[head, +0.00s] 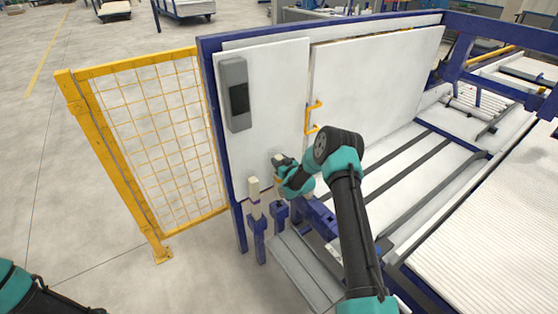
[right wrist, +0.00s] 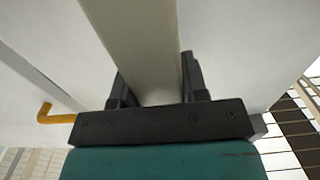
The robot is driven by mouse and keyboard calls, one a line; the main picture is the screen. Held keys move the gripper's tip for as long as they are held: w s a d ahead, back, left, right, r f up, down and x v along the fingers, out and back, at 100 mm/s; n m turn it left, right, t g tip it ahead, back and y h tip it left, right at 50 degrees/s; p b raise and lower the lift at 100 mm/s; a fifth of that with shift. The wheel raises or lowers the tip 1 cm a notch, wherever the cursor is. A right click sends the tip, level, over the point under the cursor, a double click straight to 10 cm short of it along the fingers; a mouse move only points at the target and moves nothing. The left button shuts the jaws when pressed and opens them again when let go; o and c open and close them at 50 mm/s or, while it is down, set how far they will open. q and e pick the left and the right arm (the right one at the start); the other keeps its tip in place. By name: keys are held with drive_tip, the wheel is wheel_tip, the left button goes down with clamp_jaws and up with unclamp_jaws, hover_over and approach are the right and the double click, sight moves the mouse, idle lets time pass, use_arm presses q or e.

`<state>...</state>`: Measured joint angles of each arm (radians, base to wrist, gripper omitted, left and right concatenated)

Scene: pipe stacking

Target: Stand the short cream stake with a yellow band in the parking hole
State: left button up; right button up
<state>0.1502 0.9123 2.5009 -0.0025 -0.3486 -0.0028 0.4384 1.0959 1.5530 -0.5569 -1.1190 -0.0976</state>
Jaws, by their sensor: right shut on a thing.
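My right gripper (head: 280,168) is beside the white panel at the middle of the head view. In the right wrist view the right gripper (right wrist: 150,95) is shut on a pale cream stake (right wrist: 140,45), which runs away between both dark fingers. No yellow band can be made out on the visible part of the held stake. Another short cream stake (head: 254,190) stands upright in a blue post, just left of the gripper. A second blue post (head: 279,214) stands below the gripper; its top opening cannot be made out. My left gripper is out of view.
A yellow mesh fence (head: 150,130) stands at left. The white panel (head: 265,110) carries a grey box (head: 236,95); a yellow handle (head: 313,115) is right of it. A grey step (head: 300,270) lies below the posts. Open floor is at lower left.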

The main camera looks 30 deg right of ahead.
sight(277, 181)
drive_tip(key=shift+f, duration=0.6)
idle(0.3)
drive_tip(key=shift+f, duration=2.35)
drive_tip(key=o, duration=1.2)
